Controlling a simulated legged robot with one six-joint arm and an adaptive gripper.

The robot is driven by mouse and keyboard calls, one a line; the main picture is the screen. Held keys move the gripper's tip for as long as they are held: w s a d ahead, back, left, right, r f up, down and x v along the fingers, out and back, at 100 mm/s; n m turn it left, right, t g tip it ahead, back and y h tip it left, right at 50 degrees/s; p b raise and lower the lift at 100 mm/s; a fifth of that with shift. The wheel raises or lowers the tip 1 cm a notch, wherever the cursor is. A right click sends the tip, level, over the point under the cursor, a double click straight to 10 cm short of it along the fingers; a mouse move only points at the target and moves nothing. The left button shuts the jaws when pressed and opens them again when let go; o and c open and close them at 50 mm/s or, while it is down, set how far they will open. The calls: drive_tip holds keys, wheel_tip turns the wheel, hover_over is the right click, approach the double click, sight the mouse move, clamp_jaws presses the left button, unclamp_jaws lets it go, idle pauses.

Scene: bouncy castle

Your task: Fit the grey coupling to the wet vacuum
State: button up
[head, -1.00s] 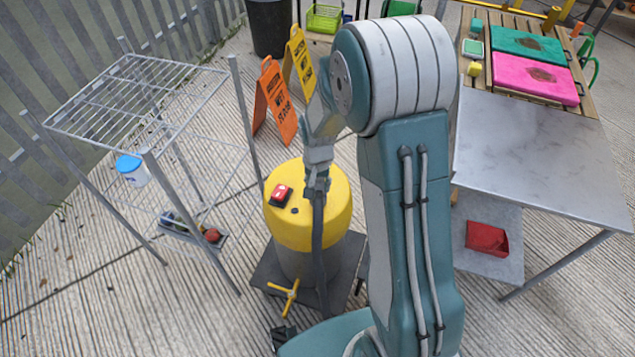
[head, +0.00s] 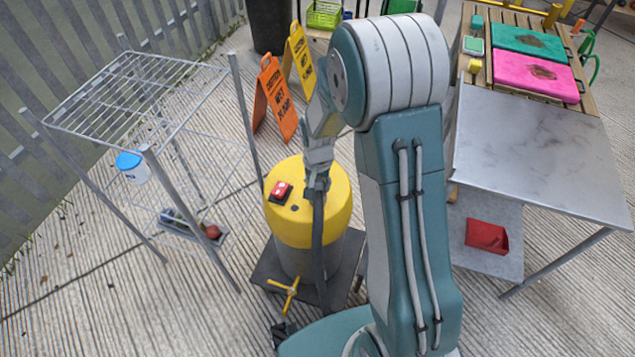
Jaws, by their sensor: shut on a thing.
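The wet vacuum (head: 295,235) has a yellow top with a red switch box and a grey drum below. It stands upright on a dark square base. My gripper (head: 317,183) is in front of its top, near the right side in the picture. It is shut on the grey coupling (head: 317,192), at the upper end of a dark grey hose (head: 318,250). The hose hangs down past the drum to the base. The fingers hide most of the coupling, and I cannot tell whether it touches the vacuum. The vacuum's inlet is not clearly visible.
A wire rack (head: 140,95) stands left, with a blue-lidded tub (head: 132,167). A yellow tap handle (head: 290,292) sticks out low at the vacuum's front. Orange (head: 275,97) and yellow (head: 299,60) wet-floor signs stand behind. A metal table (head: 540,150) is right, with a red box (head: 487,236) below.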

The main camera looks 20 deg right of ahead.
drive_tip(key=shift+f, duration=0.85)
idle(0.6)
drive_tip(key=o, duration=1.1)
drive_tip(key=shift+o, duration=0.2)
drive_tip(key=shift+r, duration=0.1)
wheel_tip(320, 180, up, 11)
drive_tip(key=shift+w, duration=0.1)
drive_tip(key=shift+r, duration=0.35)
